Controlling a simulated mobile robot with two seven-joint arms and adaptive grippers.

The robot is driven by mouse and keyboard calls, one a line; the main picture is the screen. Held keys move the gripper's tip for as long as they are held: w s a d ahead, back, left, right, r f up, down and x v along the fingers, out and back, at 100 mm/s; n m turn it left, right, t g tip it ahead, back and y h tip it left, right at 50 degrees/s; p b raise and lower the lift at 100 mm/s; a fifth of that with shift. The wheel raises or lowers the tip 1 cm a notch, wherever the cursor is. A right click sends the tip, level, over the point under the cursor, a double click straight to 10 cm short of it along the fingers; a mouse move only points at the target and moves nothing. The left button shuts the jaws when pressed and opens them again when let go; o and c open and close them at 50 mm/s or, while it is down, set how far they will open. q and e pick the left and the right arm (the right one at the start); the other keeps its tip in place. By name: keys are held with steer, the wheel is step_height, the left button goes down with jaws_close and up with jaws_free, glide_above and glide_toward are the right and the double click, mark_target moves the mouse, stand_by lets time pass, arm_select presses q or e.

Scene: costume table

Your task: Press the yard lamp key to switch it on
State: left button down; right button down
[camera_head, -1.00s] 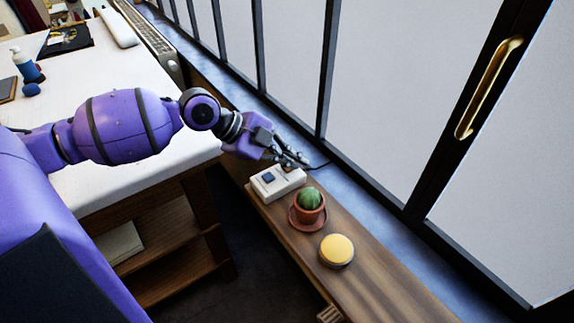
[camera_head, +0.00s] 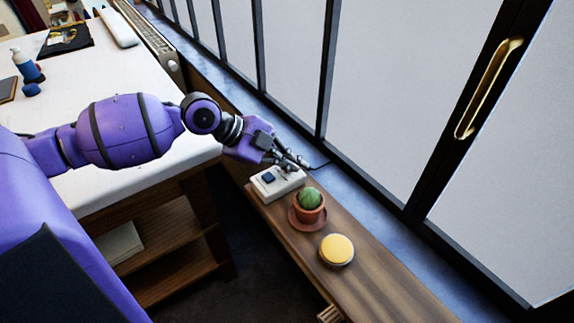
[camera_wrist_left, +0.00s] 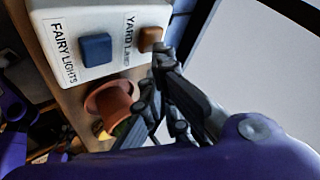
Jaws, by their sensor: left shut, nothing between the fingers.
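A white switch box (camera_head: 265,191) sits at the far end of the wooden shelf. It has a blue key (camera_wrist_left: 96,49) labelled FAIRY LIGHTS and an orange-brown yard lamp key (camera_wrist_left: 150,38) labelled YARD LAMP. My left gripper (camera_head: 298,165) is shut and empty, its fingers pointing down at the yard lamp side of the box. In the left wrist view its fingertips (camera_wrist_left: 161,55) appear right beside the yard lamp key and cover part of it; I cannot tell whether they touch it. My right gripper is not in view.
A potted cactus (camera_head: 309,199) on a saucer stands close beside the box. A round yellow-topped object (camera_head: 337,250) is farther along the wooden shelf (camera_head: 385,285). Window panes with dark frames (camera_head: 328,75) rise behind. A white table (camera_head: 60,100) lies under my left arm.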

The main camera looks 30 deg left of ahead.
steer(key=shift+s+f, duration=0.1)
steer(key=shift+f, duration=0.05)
arm_select(q)
steer(key=shift+f, duration=0.2)
stand_by(0.4)
steer(key=shift+r+p, duration=0.5)
steer(key=shift+r, duration=0.2)
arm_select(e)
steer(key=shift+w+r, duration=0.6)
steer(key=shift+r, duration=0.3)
